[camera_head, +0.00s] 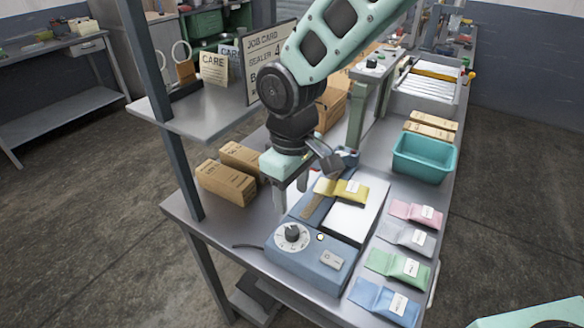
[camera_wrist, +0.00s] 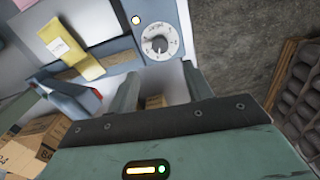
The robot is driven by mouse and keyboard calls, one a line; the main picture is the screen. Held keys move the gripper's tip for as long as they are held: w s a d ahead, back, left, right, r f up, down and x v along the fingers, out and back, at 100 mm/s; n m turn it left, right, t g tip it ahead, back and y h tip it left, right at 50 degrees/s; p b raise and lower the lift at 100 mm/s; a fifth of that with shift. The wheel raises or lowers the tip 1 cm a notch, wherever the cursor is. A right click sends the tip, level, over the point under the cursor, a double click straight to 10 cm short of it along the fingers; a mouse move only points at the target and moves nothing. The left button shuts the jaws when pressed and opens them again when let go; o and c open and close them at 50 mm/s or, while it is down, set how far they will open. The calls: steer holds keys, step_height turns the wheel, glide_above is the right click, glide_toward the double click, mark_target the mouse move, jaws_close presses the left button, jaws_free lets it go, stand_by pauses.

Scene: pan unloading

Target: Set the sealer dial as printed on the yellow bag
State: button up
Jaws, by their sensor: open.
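The sealer (camera_head: 318,250) is a blue-grey box on the metal table, with a white plate behind its front. Its dial (camera_head: 292,234) is a dark knob on a white marked disc at the front left; it also shows in the wrist view (camera_wrist: 158,45). The dial's setting is too small to read. The yellow bag (camera_head: 343,190) lies across the sealer's back part, and also shows in the wrist view (camera_wrist: 70,47). Its white label's print cannot be read. My gripper (camera_wrist: 160,88) is open and empty, its fingertips apart from the dial, above the sealer's left side.
Pink (camera_head: 416,214), grey, green and blue bags (camera_head: 385,301) lie in a row right of the sealer. A teal bin (camera_head: 424,157) stands behind them. Cardboard boxes (camera_head: 226,183) stand at left. A job card (camera_head: 268,57) reading "SEALER 4" is partly hidden by my arm. A shelf post rises at left.

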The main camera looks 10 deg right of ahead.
step_height(320, 180, up, 7)
steer(key=shift+f+b, duration=0.2)
steer(key=shift+b, duration=0.2)
steer(key=s+d+f+m, duration=0.1)
steer(key=s+d, duration=0.3)
steer(key=s, duration=0.5)
steer(key=s+d+f+b, duration=0.1)
steer(key=s+d+f, duration=0.1)
steer(key=s+d, duration=0.3)
steer(key=s, duration=0.4)
steer(key=shift+d+m+y, duration=0.3)
steer(key=shift+m, duration=0.1)
